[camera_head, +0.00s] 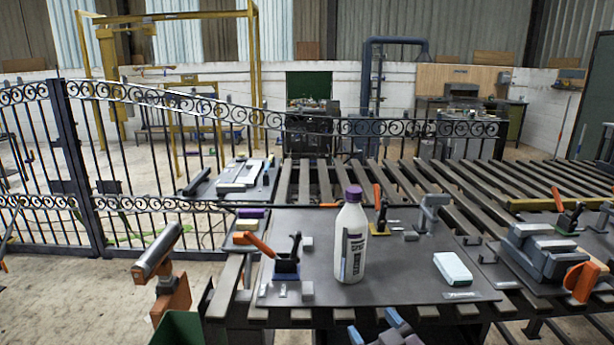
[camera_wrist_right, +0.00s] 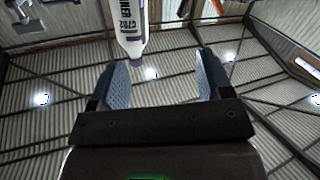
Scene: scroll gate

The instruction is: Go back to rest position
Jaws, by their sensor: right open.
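A white bottle (camera_head: 350,243) with a purple cap and a dark-lettered label stands upright on a grey plate (camera_head: 300,225) on the slatted table. My right gripper (camera_head: 377,328) shows at the bottom edge of the head view, in front of the table's near edge and apart from the bottle. In the right wrist view my right gripper (camera_wrist_right: 163,75) is open, with nothing between its blue-grey fingers. The bottle (camera_wrist_right: 130,25) appears upside down there, beyond the fingertips. My left gripper is not in view.
Orange-handled clamps (camera_head: 287,258) and a white-and-green block (camera_head: 452,268) sit on the plate near the bottle. A grey fixture (camera_head: 540,250) stands at right. A black scroll gate (camera_head: 80,170) runs along the left and behind. Open floor (camera_head: 50,290) lies at lower left.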

